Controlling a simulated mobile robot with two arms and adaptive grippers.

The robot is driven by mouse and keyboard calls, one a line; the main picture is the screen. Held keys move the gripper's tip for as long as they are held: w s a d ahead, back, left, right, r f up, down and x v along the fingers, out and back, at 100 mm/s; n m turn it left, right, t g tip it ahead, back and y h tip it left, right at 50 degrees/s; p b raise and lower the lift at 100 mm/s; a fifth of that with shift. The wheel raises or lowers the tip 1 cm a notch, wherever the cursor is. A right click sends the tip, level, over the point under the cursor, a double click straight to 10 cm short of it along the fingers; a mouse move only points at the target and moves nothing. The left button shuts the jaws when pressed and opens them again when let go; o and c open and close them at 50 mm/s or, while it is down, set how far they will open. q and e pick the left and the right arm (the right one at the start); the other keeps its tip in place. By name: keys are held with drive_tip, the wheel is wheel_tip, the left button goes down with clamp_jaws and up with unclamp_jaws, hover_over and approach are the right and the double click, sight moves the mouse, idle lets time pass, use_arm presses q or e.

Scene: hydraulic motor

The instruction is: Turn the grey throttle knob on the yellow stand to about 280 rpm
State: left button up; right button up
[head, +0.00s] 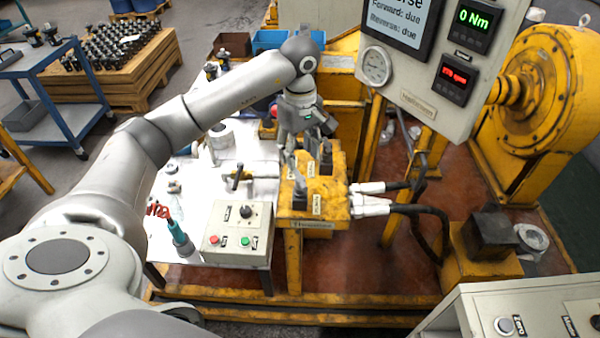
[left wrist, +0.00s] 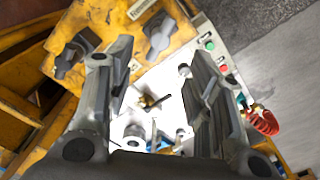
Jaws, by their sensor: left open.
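The yellow stand (head: 328,208) is near the middle of the head view, with small labels and upright grey knobs on top. One grey knob (head: 300,188) is at its front and another (head: 325,158) is farther back. The left wrist view shows two grey knobs on the stand, one (left wrist: 70,55) at the left and one (left wrist: 160,36) at the top. I cannot read which label marks the throttle. My left gripper (head: 300,138) is open and empty just above the stand's back part; its fingers also show in the left wrist view (left wrist: 158,52). My right gripper is out of view.
A grey control box (head: 237,240) with a black knob stands left of the stand. An overhead panel (head: 425,105) has a green display reading 0 Nm and a red display (head: 455,78) too blurred to read. White connectors and black hoses (head: 425,210) stick out right of the stand.

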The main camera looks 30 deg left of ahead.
sight(300, 177)
use_arm(q)
wheel_tip(300, 177, down, 7)
drive_tip(key=shift+p, duration=1.05)
drive_tip(key=shift+f, duration=0.6)
clamp_jaws()
drive_tip(key=shift+f+n+b, duration=0.15)
drive_tip(key=shift+n+b, duration=0.35)
drive_tip(key=shift+b, duration=0.4)
drive_tip(key=shift+n+b, duration=0.35)
drive_tip(key=shift+n, duration=0.25)
drive_tip(key=shift+r, duration=0.2)
